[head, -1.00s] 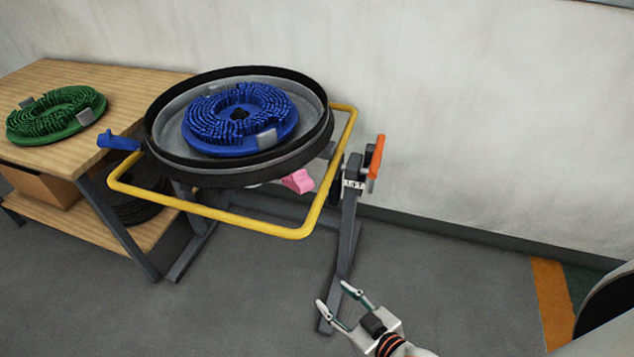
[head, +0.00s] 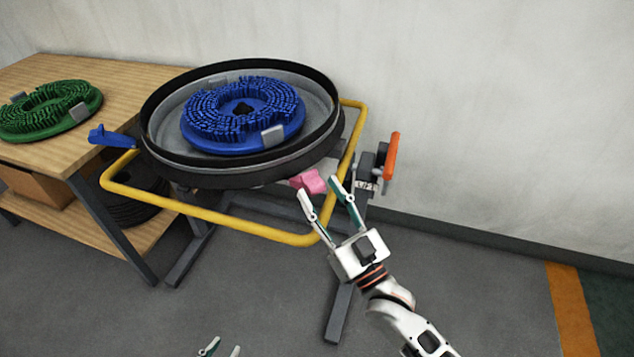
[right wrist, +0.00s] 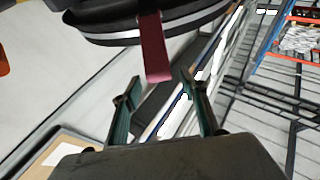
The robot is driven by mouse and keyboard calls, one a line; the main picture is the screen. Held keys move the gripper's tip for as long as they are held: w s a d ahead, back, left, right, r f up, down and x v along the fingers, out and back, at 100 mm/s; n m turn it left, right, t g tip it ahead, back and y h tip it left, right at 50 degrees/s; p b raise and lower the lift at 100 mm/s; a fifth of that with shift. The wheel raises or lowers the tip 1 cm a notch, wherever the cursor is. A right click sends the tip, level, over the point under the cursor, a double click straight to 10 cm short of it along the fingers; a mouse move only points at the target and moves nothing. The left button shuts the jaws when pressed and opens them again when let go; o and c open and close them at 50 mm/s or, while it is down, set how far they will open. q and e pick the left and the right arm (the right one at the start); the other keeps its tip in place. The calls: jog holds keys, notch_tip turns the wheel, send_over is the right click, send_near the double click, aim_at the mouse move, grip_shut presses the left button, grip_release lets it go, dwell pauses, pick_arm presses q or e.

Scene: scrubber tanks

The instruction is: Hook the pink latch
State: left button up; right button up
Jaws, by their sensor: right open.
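The pink latch (head: 309,181) hangs beneath the right front rim of the round black-and-grey tank (head: 160,150), inside the yellow frame (head: 215,221). In the right wrist view the pink latch (right wrist: 155,50) hangs down from the tank's underside, in front of and between my fingers. My right gripper (head: 321,186) is open and empty, its fingertips just beside and below the latch. Whether they touch it cannot be told. My left gripper (head: 222,348) shows only its fingertips at the bottom edge, spread apart with nothing between them.
A blue latch (head: 110,137) sits at the tank's left. A blue brush (head: 200,125) lies in the tank. An orange lever (head: 391,156) stands right of the yellow frame. A wooden table (head: 125,85) with a green brush (head: 45,112) is at left. The floor in front is open.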

aim_at(318, 186)
jog(key=shift+x, duration=1.55)
jog(key=shift+c, duration=0.4)
grip_shut()
jog(key=shift+w+r+p, duration=0.1)
jog(key=shift+r+p, duration=0.1)
jog(key=shift+p, duration=0.1)
jog(key=shift+r, duration=0.1)
